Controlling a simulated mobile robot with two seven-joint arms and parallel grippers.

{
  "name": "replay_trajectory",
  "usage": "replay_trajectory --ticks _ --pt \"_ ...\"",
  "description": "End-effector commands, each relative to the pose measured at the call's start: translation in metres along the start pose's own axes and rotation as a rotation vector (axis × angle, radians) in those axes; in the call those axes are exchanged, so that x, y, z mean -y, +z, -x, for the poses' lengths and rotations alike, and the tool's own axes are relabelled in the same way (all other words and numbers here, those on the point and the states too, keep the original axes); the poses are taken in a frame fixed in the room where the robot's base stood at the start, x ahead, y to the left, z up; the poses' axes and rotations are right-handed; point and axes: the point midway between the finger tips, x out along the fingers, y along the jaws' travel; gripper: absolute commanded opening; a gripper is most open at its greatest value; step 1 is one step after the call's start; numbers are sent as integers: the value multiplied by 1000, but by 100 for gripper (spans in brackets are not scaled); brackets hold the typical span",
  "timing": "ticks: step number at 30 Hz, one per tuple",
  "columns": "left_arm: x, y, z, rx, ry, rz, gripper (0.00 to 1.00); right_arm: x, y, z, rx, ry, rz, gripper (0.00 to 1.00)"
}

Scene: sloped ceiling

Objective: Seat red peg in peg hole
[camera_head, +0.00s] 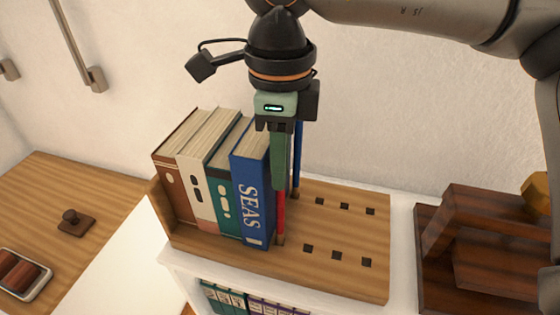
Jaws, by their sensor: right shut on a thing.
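The red peg (281,212) stands upright with its light wooden lower end at the board, close to the blue SEAS book and in line with the front row of holes. I cannot tell whether its tip is in a hole or just above one. My right gripper (280,181) points down from above and is shut on the peg's upper part. The wooden pegboard (348,232) has square holes in two rows, front and back. A blue peg (297,165) stands upright behind the gripper, in line with the back row. My left gripper is not in view.
Several upright books (195,165) stand close on the left of the peg. A dark wooden rack (480,240) is on the right. A wooden desk (95,190) with a small knobbed block (75,222) is at the left. The board's right part is clear.

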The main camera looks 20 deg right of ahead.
Motion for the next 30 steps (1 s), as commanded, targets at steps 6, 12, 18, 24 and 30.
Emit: replay_trajectory --ticks 6,12,18,24,30 --pt "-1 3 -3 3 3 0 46 0 0 -4 1 0 0 17" --pt "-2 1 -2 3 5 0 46 0 0 -3 0 0 0 40" --pt "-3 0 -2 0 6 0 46 0 0 -3 0 0 0 46" --pt "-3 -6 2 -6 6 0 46 0 0 3 0 -1 0 46" --pt "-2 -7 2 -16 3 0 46 0 1 36 4 -2 -1 46"
